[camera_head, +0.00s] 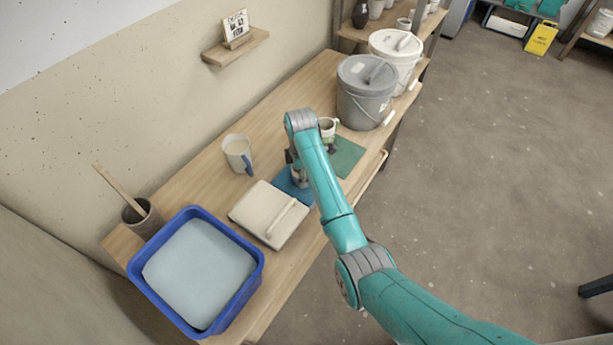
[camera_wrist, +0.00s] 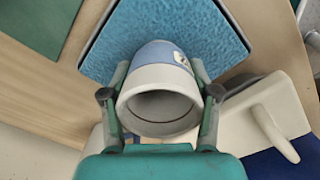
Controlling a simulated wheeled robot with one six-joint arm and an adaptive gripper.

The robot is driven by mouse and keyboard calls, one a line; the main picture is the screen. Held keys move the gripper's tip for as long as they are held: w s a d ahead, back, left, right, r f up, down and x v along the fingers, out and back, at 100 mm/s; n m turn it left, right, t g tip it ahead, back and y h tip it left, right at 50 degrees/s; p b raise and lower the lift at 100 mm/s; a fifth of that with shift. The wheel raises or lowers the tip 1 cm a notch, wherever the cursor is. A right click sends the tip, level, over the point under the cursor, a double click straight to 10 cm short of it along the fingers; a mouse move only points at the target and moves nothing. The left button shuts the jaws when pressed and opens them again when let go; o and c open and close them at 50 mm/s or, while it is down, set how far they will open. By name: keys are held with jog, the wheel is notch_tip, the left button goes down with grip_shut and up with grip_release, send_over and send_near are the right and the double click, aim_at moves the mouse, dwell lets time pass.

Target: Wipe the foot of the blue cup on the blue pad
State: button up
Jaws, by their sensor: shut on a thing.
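The blue cup (camera_wrist: 160,82) is pale grey with a blue band and a small label. In the wrist view its open mouth faces the camera and its foot points away toward the blue pad. My gripper (camera_wrist: 160,72) is shut on it, one finger on each side. The blue pad (camera_wrist: 215,35) lies beyond the cup; it also shows in the head view (camera_head: 284,184), partly covered by my arm. The foot is hidden behind the cup's body, so I cannot tell whether it touches the pad.
A green pad (camera_head: 348,156) with a small cup (camera_head: 327,126) is behind. A pale lidded box (camera_head: 262,212) lies close left of the blue pad. A mug with a blue handle (camera_head: 237,150), a blue basin (camera_head: 255,270) and a grey bucket (camera_head: 362,100) share the bench.

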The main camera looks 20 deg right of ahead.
jog(key=shift+w+a, duration=1.15)
jog(key=shift+w, duration=0.25)
jog(key=shift+s+d+r, duration=0.1)
jog(key=shift+s+d, duration=0.95)
jog(key=shift+s, duration=0.35)
jog(key=shift+s+d, duration=1.05)
jog(key=shift+s, duration=0.3)
jog(key=shift+w+a, duration=0.7)
jog(key=shift+w, duration=0.25)
jog(key=shift+w+a, duration=0.65)
jog(key=shift+w, duration=0.25)
jog(key=shift+w+a, duration=0.7)
jog(key=shift+w, duration=0.25)
jog(key=shift+s+d+f, duration=0.1)
jog(key=shift+s+d, duration=0.6)
jog(key=shift+s, duration=0.25)
jog(key=shift+s+d+f, duration=0.1)
jog(key=shift+s+d, duration=0.55)
jog(key=shift+s, duration=0.3)
jog(key=shift+s+d, duration=0.7)
jog(key=shift+s, duration=0.25)
jog(key=shift+w+a+r, duration=0.1)
jog(key=shift+w+a, duration=0.6)
jog(key=shift+w, duration=0.25)
jog(key=shift+w+a, duration=0.65)
jog(key=shift+w, duration=0.35)
jog(key=shift+w+a+r, duration=0.1)
jog(key=shift+w+a, duration=0.6)
jog(key=shift+w, duration=0.25)
notch_tip(320, 180, up, 7)
